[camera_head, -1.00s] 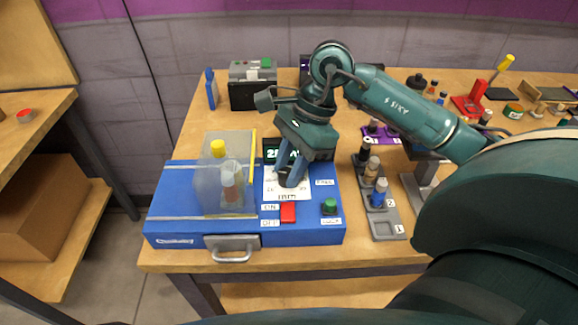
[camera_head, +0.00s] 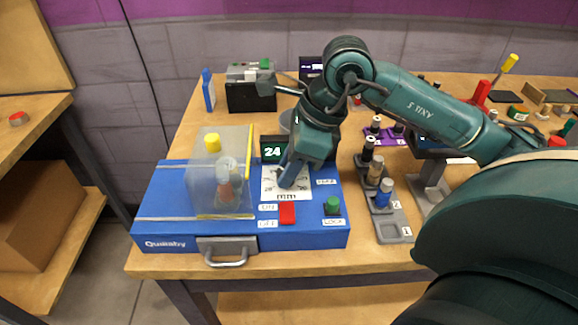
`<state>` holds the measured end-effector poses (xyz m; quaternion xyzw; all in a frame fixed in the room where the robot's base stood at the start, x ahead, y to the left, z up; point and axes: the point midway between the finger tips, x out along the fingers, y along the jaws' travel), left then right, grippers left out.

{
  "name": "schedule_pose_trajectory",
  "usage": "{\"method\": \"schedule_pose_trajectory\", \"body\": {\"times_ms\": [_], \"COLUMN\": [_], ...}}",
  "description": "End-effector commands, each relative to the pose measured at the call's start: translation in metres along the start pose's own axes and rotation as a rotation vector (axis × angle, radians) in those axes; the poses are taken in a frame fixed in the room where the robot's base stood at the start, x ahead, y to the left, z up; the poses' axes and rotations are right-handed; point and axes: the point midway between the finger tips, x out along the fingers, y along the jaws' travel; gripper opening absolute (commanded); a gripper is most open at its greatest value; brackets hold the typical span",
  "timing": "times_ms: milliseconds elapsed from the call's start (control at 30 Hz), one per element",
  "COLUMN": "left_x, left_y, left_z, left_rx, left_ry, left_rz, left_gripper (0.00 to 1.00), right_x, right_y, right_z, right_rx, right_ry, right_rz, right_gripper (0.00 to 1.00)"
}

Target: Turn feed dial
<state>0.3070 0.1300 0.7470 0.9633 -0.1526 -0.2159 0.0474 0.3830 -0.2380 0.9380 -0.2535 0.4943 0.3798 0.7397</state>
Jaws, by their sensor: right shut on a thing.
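The blue machine (camera_head: 165,215) sits at the table's front left. Its feed dial is on the white scale plate (camera_head: 270,190) marked "mm", and my right gripper (camera_head: 287,183) hides most of it. My right gripper points down at the plate and is shut on the dial. The display (camera_head: 273,152) behind the plate reads 24. A red switch (camera_head: 287,212) and a green knob (camera_head: 332,205) are in front of the plate. My left gripper is not in view.
A clear guard (camera_head: 215,180) with a yellow edge stands on the machine's left half. A grey tray (camera_head: 392,228) with several bits stands to the right. A black and grey box (camera_head: 250,93) is at the back. Bare tabletop shows at the front edge.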

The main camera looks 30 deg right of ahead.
Motion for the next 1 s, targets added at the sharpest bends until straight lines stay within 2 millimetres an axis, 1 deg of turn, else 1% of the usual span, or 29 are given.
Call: {"method": "schedule_pose_trajectory", "body": {"times_ms": [467, 500, 567, 600, 867, 967, 1000], "left_x": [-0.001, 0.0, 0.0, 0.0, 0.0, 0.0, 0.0], "left_y": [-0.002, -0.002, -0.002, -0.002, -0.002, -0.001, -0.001], "left_z": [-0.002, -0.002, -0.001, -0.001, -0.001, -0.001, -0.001], "left_rx": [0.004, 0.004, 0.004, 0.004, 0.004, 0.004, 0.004], "left_ry": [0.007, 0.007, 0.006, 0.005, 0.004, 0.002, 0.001], "left_rz": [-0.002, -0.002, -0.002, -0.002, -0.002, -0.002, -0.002], "left_gripper": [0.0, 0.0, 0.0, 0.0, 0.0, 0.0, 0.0], "right_x": [-0.001, -0.001, -0.001, -0.001, -0.003, -0.012, -0.018], "right_y": [-0.001, -0.001, -0.001, -0.001, -0.001, -0.001, -0.001], "right_z": [0.0, 0.0, 0.0, 0.0, 0.0, 0.0, 0.0], "right_rx": [0.015, 0.015, 0.015, 0.015, 0.014, 0.015, 0.014], "right_ry": [0.001, 0.001, 0.001, 0.001, 0.0, 0.0, -0.001], "right_rz": [-0.008, -0.008, -0.008, -0.008, -0.007, -0.01, -0.011], "right_gripper": [0.05, 0.3, 0.35, 0.37, 0.37, 0.37, 0.37]}}
